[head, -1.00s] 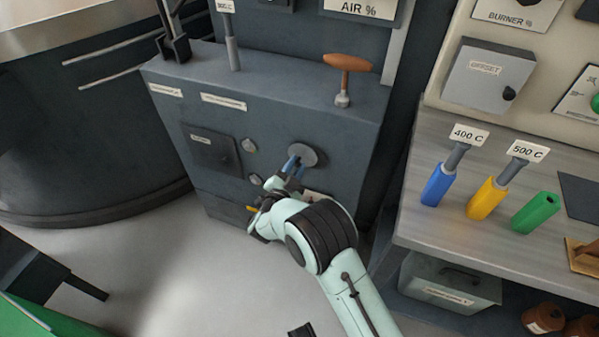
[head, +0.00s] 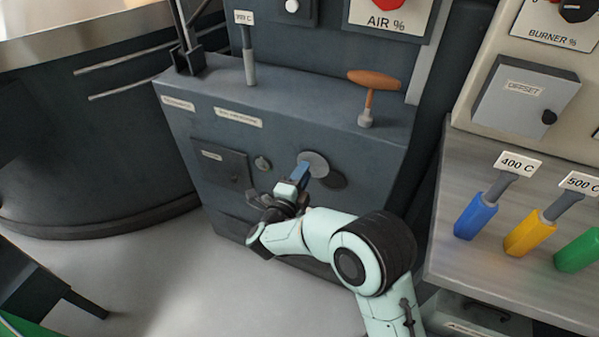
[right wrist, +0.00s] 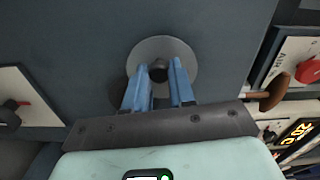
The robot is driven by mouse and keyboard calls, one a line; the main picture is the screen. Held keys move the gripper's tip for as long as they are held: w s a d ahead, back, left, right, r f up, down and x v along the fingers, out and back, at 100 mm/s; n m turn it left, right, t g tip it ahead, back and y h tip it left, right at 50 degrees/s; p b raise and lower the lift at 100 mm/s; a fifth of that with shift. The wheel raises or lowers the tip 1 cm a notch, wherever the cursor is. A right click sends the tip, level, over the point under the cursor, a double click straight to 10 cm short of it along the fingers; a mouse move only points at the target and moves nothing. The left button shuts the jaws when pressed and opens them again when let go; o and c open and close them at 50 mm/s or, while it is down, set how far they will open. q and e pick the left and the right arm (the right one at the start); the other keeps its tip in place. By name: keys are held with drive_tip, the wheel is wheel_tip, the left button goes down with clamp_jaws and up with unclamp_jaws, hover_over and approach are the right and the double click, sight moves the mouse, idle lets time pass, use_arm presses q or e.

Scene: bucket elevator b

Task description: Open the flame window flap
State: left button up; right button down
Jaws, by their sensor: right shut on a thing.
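The flame window flap looks to be the round grey disc (head: 316,161) on the front of the dark cabinet; it also shows in the right wrist view (right wrist: 188,52) with a small dark knob (right wrist: 158,70) at its middle. My right gripper (head: 301,172) is at the disc. In the right wrist view its blue fingers (right wrist: 160,80) stand on either side of the knob, shut on it. A dark round patch (head: 334,181) shows at the disc's lower right in the head view; I cannot tell whether it is an opening or a shadow. My left gripper is not in view.
An orange T-handle (head: 374,79) stands on the cabinet ledge. A workbench (head: 455,185) with coloured handles stands at the right.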

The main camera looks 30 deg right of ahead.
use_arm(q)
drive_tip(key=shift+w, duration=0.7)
use_arm(e)
drive_tip(key=shift+a+r+m, duration=0.1)
drive_tip(key=shift+r+m, duration=0.2)
drive_tip(key=c, duration=1)
unclamp_jaws()
drive_tip(key=shift+o, duration=0.2)
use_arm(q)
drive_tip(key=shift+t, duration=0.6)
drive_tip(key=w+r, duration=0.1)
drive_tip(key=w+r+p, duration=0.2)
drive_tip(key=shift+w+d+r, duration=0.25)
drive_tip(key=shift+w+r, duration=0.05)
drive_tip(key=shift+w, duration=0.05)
use_arm(e)
drive_tip(key=v, duration=1.3)
drive_tip(key=shift+s, duration=0.15)
drive_tip(key=shift+a, duration=0.1)
